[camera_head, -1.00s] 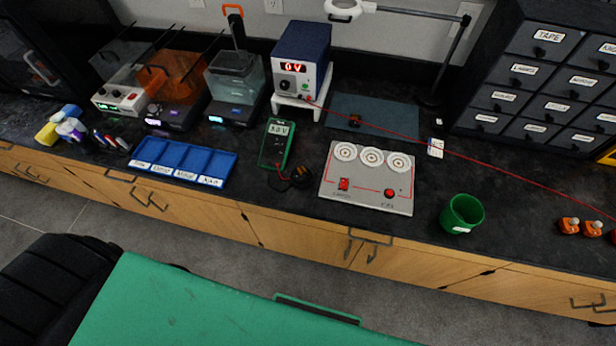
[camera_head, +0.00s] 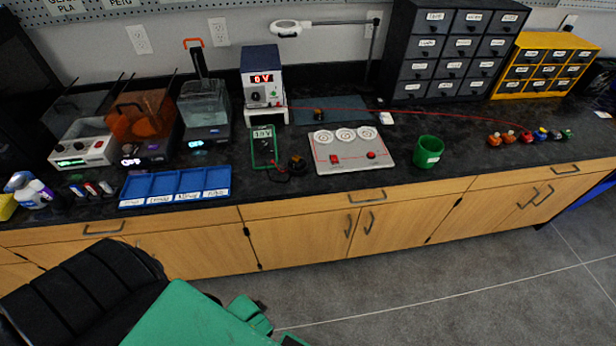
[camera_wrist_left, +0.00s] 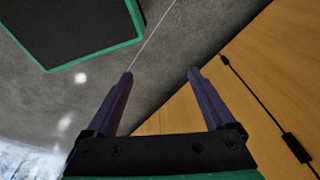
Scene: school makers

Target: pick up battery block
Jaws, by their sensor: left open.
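No thing is plainly marked as the battery block, and I cannot tell which item it is. A row of small orange, red, blue and dark pieces (camera_head: 527,137) lies on the right part of the black bench top (camera_head: 460,150) in the head view. My left gripper (camera_wrist_left: 161,78) shows in the left wrist view. Its two dark purple fingers are apart with nothing between them. Behind them are grey floor and the wooden cabinet front (camera_wrist_left: 265,75). My right gripper is not in view.
A green cup (camera_head: 428,152), a white circuit board (camera_head: 352,150), a multimeter (camera_head: 264,147), a power supply (camera_head: 264,78) and a blue tray (camera_head: 175,186) stand on the bench. Dark drawers (camera_head: 450,50) and yellow drawers (camera_head: 545,65) stand behind. The floor (camera_head: 450,285) in front is clear at right.

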